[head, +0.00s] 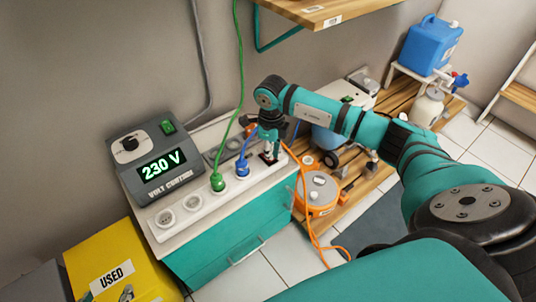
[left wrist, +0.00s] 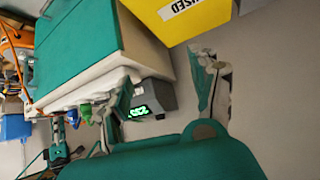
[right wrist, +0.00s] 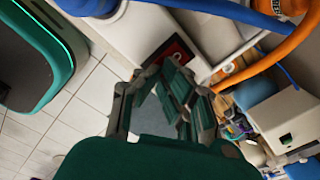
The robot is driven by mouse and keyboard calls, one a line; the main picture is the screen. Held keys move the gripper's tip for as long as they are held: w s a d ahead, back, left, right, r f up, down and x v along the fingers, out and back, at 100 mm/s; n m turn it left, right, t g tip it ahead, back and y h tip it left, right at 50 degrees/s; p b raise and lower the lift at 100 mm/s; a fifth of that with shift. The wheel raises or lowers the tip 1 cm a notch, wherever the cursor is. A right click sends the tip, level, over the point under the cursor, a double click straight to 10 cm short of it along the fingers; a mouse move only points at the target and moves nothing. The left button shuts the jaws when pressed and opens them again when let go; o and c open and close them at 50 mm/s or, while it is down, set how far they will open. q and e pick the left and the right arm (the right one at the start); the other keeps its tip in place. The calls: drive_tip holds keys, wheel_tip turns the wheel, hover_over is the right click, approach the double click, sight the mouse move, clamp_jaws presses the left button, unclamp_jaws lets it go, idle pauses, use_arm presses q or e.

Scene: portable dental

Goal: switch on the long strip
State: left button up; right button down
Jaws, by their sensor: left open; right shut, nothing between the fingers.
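The long strip (head: 190,216) is white and lies along the front of the cabinet top. It has bare round sockets at its left end, then a green plug (head: 217,181) and a blue plug (head: 242,167). A dark red switch (head: 268,158) sits at its right end, partly hidden by my right gripper (head: 270,154). In the right wrist view, the switch (right wrist: 173,50) shows just beyond the closed, empty fingers (right wrist: 172,66); I cannot tell whether they touch it. My left gripper (left wrist: 167,88) is open and empty, off to the side of the cabinet.
A grey voltage unit (head: 155,160) reads 230 V on the cabinet's left. A yellow bin (head: 115,255) marked USED stands at lower left. An orange cable (head: 308,215) hangs beside the cabinet near a round orange device (head: 318,195). A wooden shelf (head: 310,10) overhangs behind.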

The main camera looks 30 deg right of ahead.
use_arm(q)
drive_tip(key=shift+w+d+r+t, duration=0.35)
drive_tip(key=shift+w+r+t, duration=0.25)
drive_tip(key=shift+w, duration=0.1)
use_arm(e)
drive_tip(key=shift+s+f, duration=0.1)
drive_tip(key=shift+f, duration=0.25)
idle(0.4)
drive_tip(key=shift+r+p, duration=0.3)
drive_tip(key=shift+r, duration=0.3)
drive_tip(key=shift+r+p, duration=0.5)
drive_tip(key=shift+r, duration=0.15)
drive_tip(key=shift+r+p, duration=1)
drive_tip(key=shift+r, duration=0.25)
drive_tip(key=shift+r+p, duration=0.6)
drive_tip(key=shift+r, duration=0.45)
use_arm(q)
drive_tip(key=s+a+f+g+y, duration=0.1)
drive_tip(key=s+a+f+g, duration=0.2)
drive_tip(key=s+f+g, duration=0.3)
drive_tip(key=s, duration=0.3)
drive_tip(key=shift+s+a+g, duration=0.25)
drive_tip(key=shift+s+g, duration=0.1)
drive_tip(key=shift+g, duration=0.05)
drive_tip(key=shift+f, duration=0.15)
